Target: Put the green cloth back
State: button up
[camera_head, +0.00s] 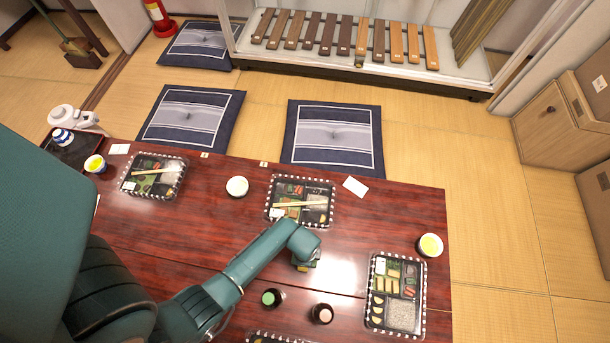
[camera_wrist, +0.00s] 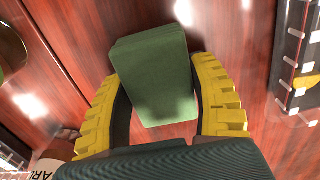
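The green cloth (camera_wrist: 155,75) is a folded flat block between the two yellow fingers of my gripper (camera_wrist: 157,72) in the wrist view. Both fingers touch its sides near their tips, and my gripper appears shut on it. Its far end reaches past the fingertips over the red-brown table (camera_wrist: 235,40). In the head view my gripper (camera_head: 307,266) is low over the table, below the middle lunch box (camera_head: 300,202). There the arm hides most of the cloth. The gap between cloth and table cannot be judged.
Two dark round cups (camera_head: 271,298) (camera_head: 321,313) stand just in front of my gripper. Another lunch box (camera_head: 153,176) and a white round item (camera_head: 237,186) are left. Table between them is bare.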

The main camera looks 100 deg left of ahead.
jog(key=o, duration=0.4)
jog(key=shift+r, duration=0.1)
notch_tip(320, 180, up, 12)
jog(key=p, duration=0.7)
jog(key=shift+r, duration=0.1)
